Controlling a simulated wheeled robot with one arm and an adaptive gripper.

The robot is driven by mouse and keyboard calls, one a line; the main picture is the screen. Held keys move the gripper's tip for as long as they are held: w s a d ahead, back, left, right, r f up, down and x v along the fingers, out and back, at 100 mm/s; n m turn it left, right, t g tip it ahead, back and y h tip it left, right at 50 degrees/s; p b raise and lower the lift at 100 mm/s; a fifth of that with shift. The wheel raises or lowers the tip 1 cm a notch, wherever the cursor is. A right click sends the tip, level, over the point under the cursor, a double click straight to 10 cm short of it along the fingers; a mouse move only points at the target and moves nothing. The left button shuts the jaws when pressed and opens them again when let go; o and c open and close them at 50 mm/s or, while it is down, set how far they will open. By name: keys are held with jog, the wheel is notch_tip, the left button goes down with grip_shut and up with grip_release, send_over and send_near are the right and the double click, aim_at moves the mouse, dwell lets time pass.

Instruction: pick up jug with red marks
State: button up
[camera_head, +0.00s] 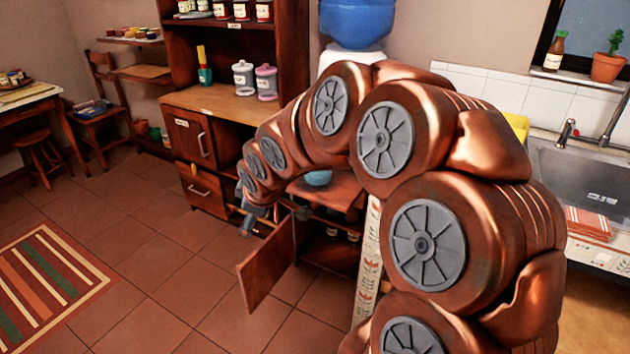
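My copper arm reaches from the lower right toward the left, across the middle of the view. My gripper (253,219) is at its far end, small and partly hidden by the arm links, near an open cabinet door. I cannot tell whether its fingers are open or shut, and I see nothing clearly held. No jug with red marks can be made out. Several small dark items (332,230), too small to identify, stand inside the low cabinet (325,252) behind the open door. My arm hides part of the counter and cabinet.
The open cabinet door (268,263) juts into the room. A blue bowl (318,178) sits above the low cabinet. White (243,77) and pinkish (266,82) canisters stand on the wooden counter. A sink (590,185) is at right.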

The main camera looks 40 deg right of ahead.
jog(key=w+d+f+n+t+h+b, duration=0.1)
jog(key=w+d+f+n+t+b, duration=0.2)
jog(key=w+d, duration=0.45)
jog(key=w+d+f+n+t+b, duration=0.2)
jog(key=w+d+f+t+b, duration=0.25)
jog(key=d, duration=0.55)
jog(key=s+d+f+n+t+h+b, duration=0.2)
jog(key=d+n+t+b, duration=0.35)
jog(key=d, duration=0.85)
jog(key=w+d+m+g+b, duration=0.1)
jog(key=w, duration=0.6)
jog(key=shift+d+f+g+b, duration=0.2)
jog(key=shift+d+g+b, duration=0.05)
jog(key=shift+g+b, duration=0.1)
jog(key=shift+m, duration=0.25)
